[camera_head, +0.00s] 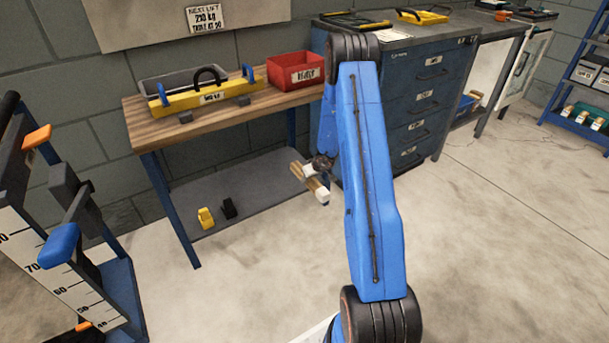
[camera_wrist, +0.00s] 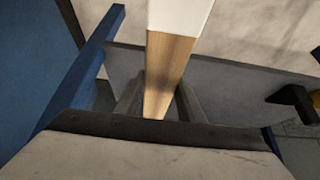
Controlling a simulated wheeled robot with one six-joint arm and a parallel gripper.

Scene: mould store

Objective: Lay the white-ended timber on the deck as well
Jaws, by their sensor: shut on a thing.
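The white-ended timber is a pale brown bar with a white end. In the wrist view the timber (camera_wrist: 168,75) runs between the two grey fingers of my gripper (camera_wrist: 160,100), which is shut on it. Its white end (camera_wrist: 180,15) points away at the top of that view. In the head view the timber (camera_head: 312,184) is held in the air by my gripper (camera_head: 312,174), in front of the bench's right end. Its near end there is white. My arm hides part of the scene behind. I cannot tell which surface is the deck.
A wooden-topped bench (camera_head: 235,108) holds a yellow beam (camera_head: 205,97) and a red box (camera_head: 296,71). Its lower shelf (camera_head: 240,185) holds small yellow and black pieces. A lifting device with a scale (camera_head: 60,280) stands left, a blue drawer cabinet (camera_head: 425,90) right. The right floor is clear.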

